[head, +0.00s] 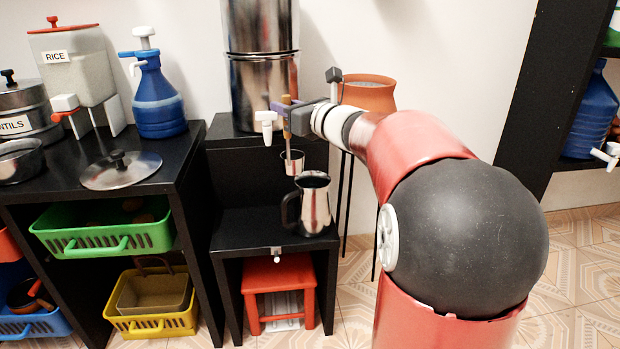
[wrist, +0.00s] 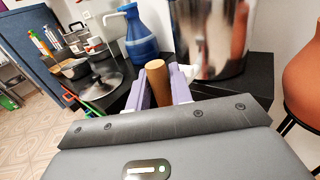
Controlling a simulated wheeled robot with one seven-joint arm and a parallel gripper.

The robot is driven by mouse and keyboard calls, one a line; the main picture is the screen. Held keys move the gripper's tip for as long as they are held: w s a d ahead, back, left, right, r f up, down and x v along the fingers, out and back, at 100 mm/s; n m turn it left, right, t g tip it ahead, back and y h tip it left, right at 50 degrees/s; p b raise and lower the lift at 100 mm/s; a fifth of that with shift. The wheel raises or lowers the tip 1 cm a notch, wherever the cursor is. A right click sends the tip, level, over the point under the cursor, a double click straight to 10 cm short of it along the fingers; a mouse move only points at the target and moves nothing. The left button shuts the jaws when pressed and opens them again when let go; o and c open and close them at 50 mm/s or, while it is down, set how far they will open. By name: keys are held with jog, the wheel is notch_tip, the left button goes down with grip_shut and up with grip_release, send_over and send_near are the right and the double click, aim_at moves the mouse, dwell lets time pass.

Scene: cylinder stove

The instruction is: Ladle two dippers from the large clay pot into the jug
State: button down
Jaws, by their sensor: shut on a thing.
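My gripper (head: 287,106) is shut on the wooden handle of the dipper (head: 292,161), whose metal cup hangs just above the jug. The handle also shows between the purple fingers in the wrist view (wrist: 157,82). The jug (head: 315,205) is shiny metal with a dark handle and stands upright on the low black shelf. The large clay pot (head: 368,94) is orange-brown and stands on a thin black stand behind my arm. It also shows at the right edge of the wrist view (wrist: 304,80). The insides of the dipper, jug and pot cannot be made out.
A tall steel water container (head: 262,90) with a white tap stands behind my gripper. A black counter at left holds a blue jug (head: 158,95), a pan lid (head: 120,170) and a rice dispenser (head: 75,65). A red stool (head: 279,280) sits under the low shelf.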

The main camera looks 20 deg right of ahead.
notch_tip(320, 180, up, 3)
jog(key=shift+r+p, duration=0.15)
jog(key=shift+p, duration=1.1)
